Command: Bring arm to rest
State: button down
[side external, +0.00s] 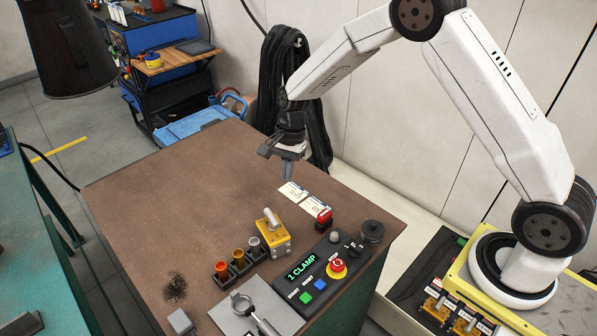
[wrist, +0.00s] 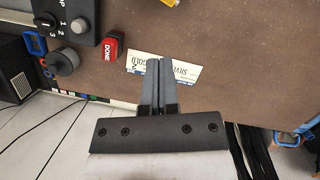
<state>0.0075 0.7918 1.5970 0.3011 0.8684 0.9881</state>
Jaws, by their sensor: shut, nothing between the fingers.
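My white arm reaches from its base at the right over the brown workbench (side external: 160,200). My gripper (side external: 287,174) hangs above the bench near its back edge, fingers pointing down. In the wrist view the two fingers of my gripper (wrist: 158,62) are together with nothing held between them. White printed cards (side external: 293,194) lie on the bench just below and in front of the gripper. In the wrist view the fingers cover the middle of the cards (wrist: 186,72).
A control box (side external: 310,275) with a lit display stands at the front right. Beside it are a red DONE block (side external: 324,216), a yellow fixture (side external: 273,238) and a rack of coloured cups (side external: 239,267). Black hoses (side external: 292,80) hang behind the gripper. The bench's left is mostly clear.

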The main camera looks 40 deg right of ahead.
jog(key=shift+d+r, duration=0.1)
jog(key=shift+r, duration=0.45)
jog(key=s+d+r+n+t+h, duration=0.1)
jog(key=s+r+n, duration=0.2)
jog(key=s+n, duration=0.4)
jog(key=s+d+r+n+t+h, duration=0.1)
jog(key=s+n, duration=0.5)
jog(key=s, duration=0.7)
jog(key=shift+s+d+r+n+t+h, duration=0.2)
jog(key=shift+d+r+n+t+h, duration=0.15)
jog(key=shift+d+r+t, duration=0.6)
jog(key=shift+a+r, duration=0.15)
jog(key=shift+a, duration=0.1)
